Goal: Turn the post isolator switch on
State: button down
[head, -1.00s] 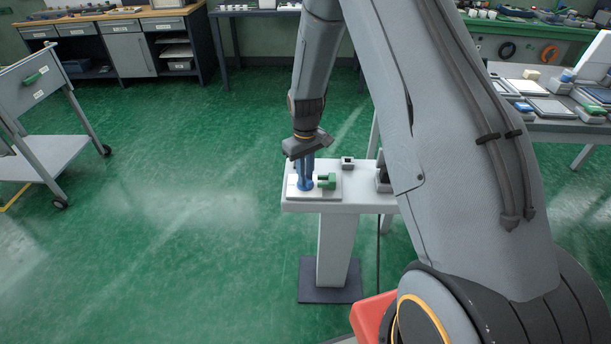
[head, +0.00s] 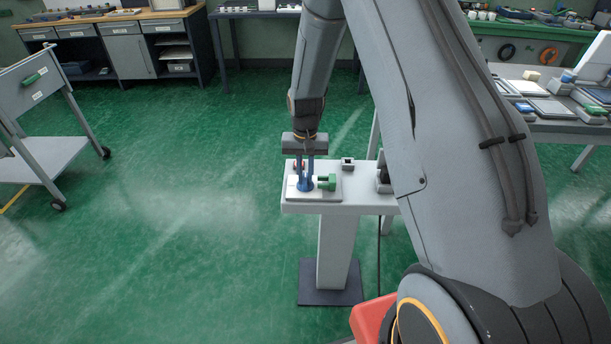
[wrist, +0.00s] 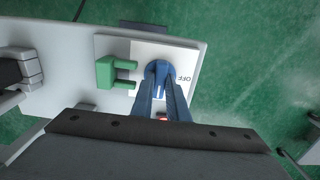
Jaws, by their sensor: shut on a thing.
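The post isolator switch is a round blue knob (wrist: 158,68) with a raised grip bar, on a pale plate (wrist: 109,46) on top of the post. It also shows in the head view as a blue disc (head: 305,187). My gripper (wrist: 160,84) has its two blue-grey fingers shut on the knob's bar, one on each side. In the head view my gripper (head: 304,178) points down onto the switch from above. An OFF label (wrist: 184,78) is printed right of the knob in the wrist view. The fingers hide part of the plate, and I see no ON label.
A green clasp-like part (wrist: 106,72) sits close left of the knob. A small red spot (wrist: 163,116) shows between the fingers. The white post (head: 333,245) has a small dark-topped box (head: 347,163) on it. A grey cart (head: 45,157) stands left; open floor lies between.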

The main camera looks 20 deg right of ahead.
aim_at(305, 178)
dwell(0.4)
jog(key=c, duration=1.7)
grip_release()
jog(key=shift+r, duration=0.1)
jog(key=shift+r+b, duration=0.8)
jog(key=shift+r, duration=3.05)
jog(key=shift+s, duration=0.1)
jog(key=s+r+n, duration=0.1)
jog(key=s+r, duration=0.1)
jog(key=s, duration=0.6)
jog(key=s+r+n, duration=0.1)
jog(key=s+r, duration=0.2)
jog(key=s, duration=0.5)
jog(key=s+r+n, duration=0.1)
jog(key=s+r, duration=0.2)
jog(key=s, duration=0.5)
jog(key=shift+s+a+n+t, duration=0.3)
jog(key=shift+s+a+t, duration=0.05)
jog(key=shift+s+t, duration=0.05)
